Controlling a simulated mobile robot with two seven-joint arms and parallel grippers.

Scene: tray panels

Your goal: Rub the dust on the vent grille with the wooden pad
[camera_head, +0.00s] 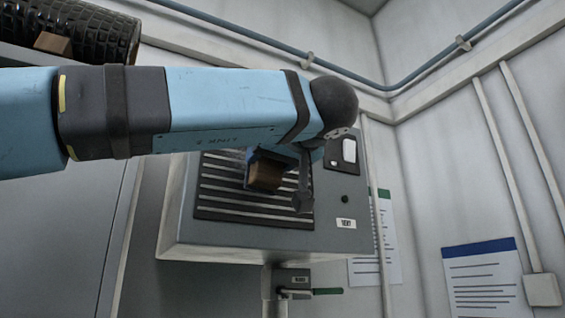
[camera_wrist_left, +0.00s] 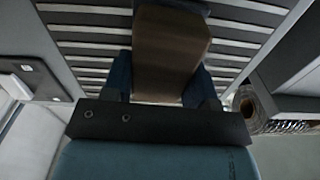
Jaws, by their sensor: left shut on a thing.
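The vent grille (camera_head: 225,205) is a dark panel with pale horizontal slats on the front of a grey wall box. My left gripper (camera_head: 272,165) is in front of the grille and shut on the brown wooden pad (camera_head: 264,177). In the left wrist view the pad (camera_wrist_left: 170,55) stands between the blue fingers, with the grille slats (camera_wrist_left: 240,35) behind it on both sides. I cannot tell whether the pad touches the slats. No dust can be made out on the visible slats. My left arm hides the top of the grille. My right gripper is not in view.
The grey box (camera_head: 340,238) has a small switch plate (camera_head: 348,152) at its right. Posted sheets (camera_head: 485,275) hang at right.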

